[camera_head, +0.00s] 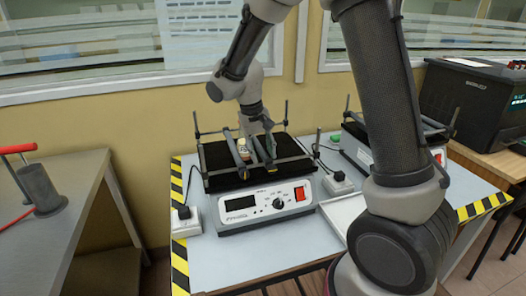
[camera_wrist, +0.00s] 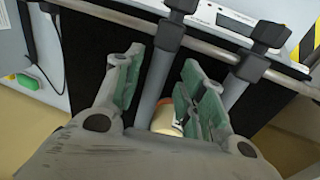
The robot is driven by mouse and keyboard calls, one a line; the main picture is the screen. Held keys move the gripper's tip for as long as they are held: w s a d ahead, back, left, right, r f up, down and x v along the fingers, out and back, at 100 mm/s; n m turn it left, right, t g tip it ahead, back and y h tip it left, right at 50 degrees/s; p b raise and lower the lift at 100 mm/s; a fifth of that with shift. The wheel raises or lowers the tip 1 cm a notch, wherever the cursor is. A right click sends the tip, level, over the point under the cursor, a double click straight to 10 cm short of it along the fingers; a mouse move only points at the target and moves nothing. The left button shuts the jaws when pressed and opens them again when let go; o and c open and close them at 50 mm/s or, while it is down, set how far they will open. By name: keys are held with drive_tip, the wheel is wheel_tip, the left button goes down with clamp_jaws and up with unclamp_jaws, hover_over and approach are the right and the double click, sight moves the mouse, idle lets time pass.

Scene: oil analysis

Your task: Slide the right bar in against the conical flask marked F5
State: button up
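The flask (camera_head: 243,148) stands on the black shaker platform (camera_head: 220,182) between two grey clamp bars. Its cream body and orange top show partly in the wrist view (camera_wrist: 166,122), mostly hidden by my gripper; no F5 mark is readable. The right bar (camera_head: 268,150) is the left one in the turned wrist view (camera_wrist: 158,76). My gripper (camera_head: 257,150) is lowered over the platform. In the wrist view its green-padded fingers (camera_wrist: 160,95) are apart, one on each side of the right bar, with gaps visible. One finger is between this bar and the left bar (camera_head: 235,150).
Corner posts and a rail (camera_wrist: 210,48) border the platform. The shaker's control panel (camera_head: 265,203) faces front. A second shaker (camera_head: 355,148) stands to the right, partly behind my arm. A white tray (camera_head: 343,213) lies between. A grey bench (camera_head: 50,215) is at left.

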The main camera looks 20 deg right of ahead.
wheel_tip(320, 180, up, 12)
drive_tip(key=a, duration=0.2)
drive_tip(key=shift+a+f, duration=0.15)
idle(0.5)
drive_tip(key=s+d+r+t+y, duration=0.1)
drive_tip(key=s+d+r+t, duration=0.1)
drive_tip(key=s+d, duration=0.6)
drive_tip(key=s+d+r+t+y, duration=0.1)
drive_tip(key=s+d, duration=0.7)
drive_tip(key=s, duration=0.9)
wheel_tip(320, 180, up, 2)
drive_tip(key=shift+d+r+t, duration=0.1)
drive_tip(key=shift+d+t, duration=0.3)
drive_tip(key=shift+t, duration=0.3)
drive_tip(key=shift+w, duration=0.1)
